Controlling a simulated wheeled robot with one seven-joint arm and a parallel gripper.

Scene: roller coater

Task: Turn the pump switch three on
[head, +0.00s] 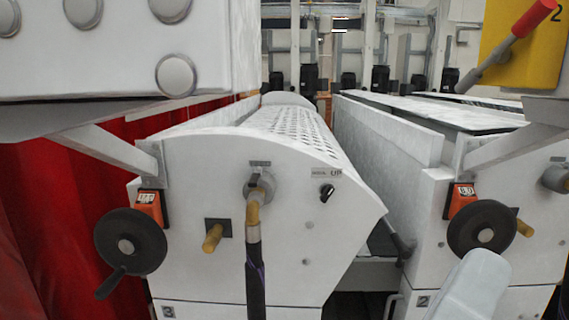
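A small black rotary switch (327,191) sits on the white end panel (290,235) of the left roller unit, below a small label whose larger letters look like "UP". I cannot tell whether it is pump switch three or which setting it has. A yellow panel (520,62) at the top right bears a "2" and a lever with a red grip (534,17), tilted up to the right. No switch marked three is clearly readable. My gripper is not in view. A pale rounded shape at the lower right looks like part of my arm.
Black handwheels stand out at left (130,243) and right (484,229), beside orange counters (149,205). A hose (255,265) hangs from a fitting on the left panel. A white box (125,50) with round knobs overhangs at upper left. A dark gap separates the units.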

